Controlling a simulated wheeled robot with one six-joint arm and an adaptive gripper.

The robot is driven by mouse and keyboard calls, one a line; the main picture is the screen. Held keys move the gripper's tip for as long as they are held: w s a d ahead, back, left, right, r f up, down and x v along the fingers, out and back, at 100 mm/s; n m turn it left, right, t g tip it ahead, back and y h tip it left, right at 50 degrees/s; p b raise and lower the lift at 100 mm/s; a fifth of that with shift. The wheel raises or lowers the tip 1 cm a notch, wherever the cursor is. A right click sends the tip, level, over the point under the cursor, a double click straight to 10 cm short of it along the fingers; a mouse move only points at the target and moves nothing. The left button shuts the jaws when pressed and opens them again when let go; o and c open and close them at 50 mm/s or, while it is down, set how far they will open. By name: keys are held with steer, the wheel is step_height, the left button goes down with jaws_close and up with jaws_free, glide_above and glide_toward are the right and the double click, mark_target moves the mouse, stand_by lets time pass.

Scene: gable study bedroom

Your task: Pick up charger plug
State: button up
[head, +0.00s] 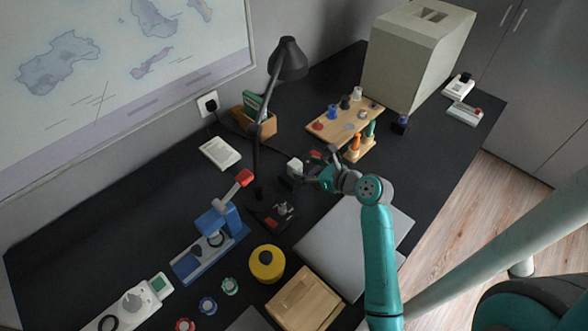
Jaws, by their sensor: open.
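A small white block (294,166), which looks like the charger plug, stands on the dark desk near the middle of the picture, just right of the lamp's stem. My gripper (312,167) is close to its right side, with the jaws apart. The dark fingers are small here, and I cannot tell whether they touch the block or reach around it. The block's right side is partly hidden by the gripper.
A wooden board (345,122) with small items lies behind my gripper. A laptop-like grey slab (345,245) lies below my arm. A blue press-like device (212,232) and yellow round object (267,263) stand in front.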

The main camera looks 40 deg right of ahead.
mark_target(299, 166)
steer(key=shift+a+x, duration=0.2)
steer(key=shift+x, duration=2.5)
jaws_close()
